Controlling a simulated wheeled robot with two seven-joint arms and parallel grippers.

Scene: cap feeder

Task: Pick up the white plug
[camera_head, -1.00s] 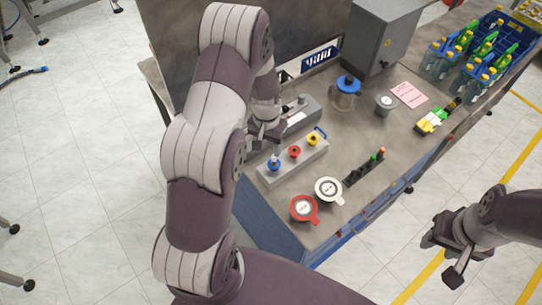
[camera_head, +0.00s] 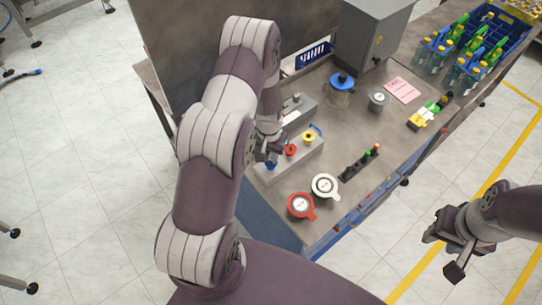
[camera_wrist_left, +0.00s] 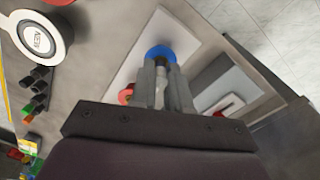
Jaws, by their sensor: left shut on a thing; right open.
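My left gripper (camera_head: 270,160) is over the left end of a grey block (camera_head: 292,160), where the blue-collared position is. In the left wrist view its two fingers (camera_wrist_left: 162,68) are closed around a slim whitish piece, the white plug (camera_wrist_left: 159,92). The blue disc (camera_wrist_left: 160,51) shows just beyond the fingertips. Whether the plug is still seated in it I cannot tell. A red cap (camera_head: 291,149) and a yellow cap (camera_head: 308,136) stand on the same block. My right gripper (camera_head: 444,256) is open and empty, off to the right above the floor.
A white-rimmed lid (camera_head: 325,186) and a red-rimmed lid (camera_head: 300,205) lie in front of the block. A dark rack (camera_head: 358,164) stands to their right. A glass jar with a blue lid (camera_head: 342,82) and a grey cup (camera_head: 378,101) stand behind. The right-hand tabletop is partly clear.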

